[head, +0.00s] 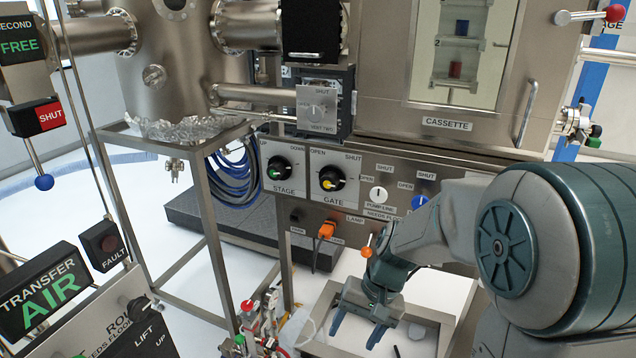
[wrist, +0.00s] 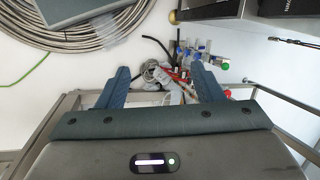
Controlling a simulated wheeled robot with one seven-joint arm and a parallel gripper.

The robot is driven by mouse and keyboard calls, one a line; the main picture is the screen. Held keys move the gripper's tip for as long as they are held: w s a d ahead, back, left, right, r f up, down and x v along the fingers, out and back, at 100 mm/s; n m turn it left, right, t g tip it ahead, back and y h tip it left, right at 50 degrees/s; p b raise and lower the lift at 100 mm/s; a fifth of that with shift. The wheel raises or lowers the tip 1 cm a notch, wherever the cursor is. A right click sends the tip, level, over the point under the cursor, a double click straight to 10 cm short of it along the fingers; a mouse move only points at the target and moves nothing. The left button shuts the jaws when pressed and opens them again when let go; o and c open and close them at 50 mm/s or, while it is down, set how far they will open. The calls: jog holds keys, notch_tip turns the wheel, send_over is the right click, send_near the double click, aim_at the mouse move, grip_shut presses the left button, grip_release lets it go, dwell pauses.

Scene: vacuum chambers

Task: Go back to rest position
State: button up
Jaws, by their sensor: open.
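My gripper (head: 356,332) is at the lower middle of the head view, pointing down over a shelf or tray with a pale surface (head: 418,342). Its two blue-grey fingers are spread apart with nothing between them. In the wrist view my gripper (wrist: 166,88) also shows open. Beyond its fingers lie loose fittings and cables (wrist: 170,80), apart from the fingers as far as I can tell.
A control panel with a STAGE knob (head: 278,168) and a GATE knob (head: 332,178) stands behind my arm. The CASSETTE chamber (head: 380,90) is above it. An orange connector (head: 327,229) hangs at the panel's lower edge. A TRANSFER AIR sign (head: 42,292) stands at lower left.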

jog(key=s+d+r+t+h+p, duration=0.1)
jog(key=s+d+r+p, duration=0.1)
jog(key=r, duration=0.3)
jog(key=s+d+r+n+t+h+p, duration=0.1)
jog(key=s+d+r+t+p, duration=0.1)
jog(key=r, duration=0.4)
jog(key=s+d+r+t+h+p, duration=0.1)
jog(key=s+d+r+p, duration=0.1)
jog(key=s+r, duration=0.3)
jog(key=shift+s+d+r+n+h+p, duration=0.25)
jog(key=shift+d+n+h+p, duration=0.15)
jog(key=shift+d, duration=0.5)
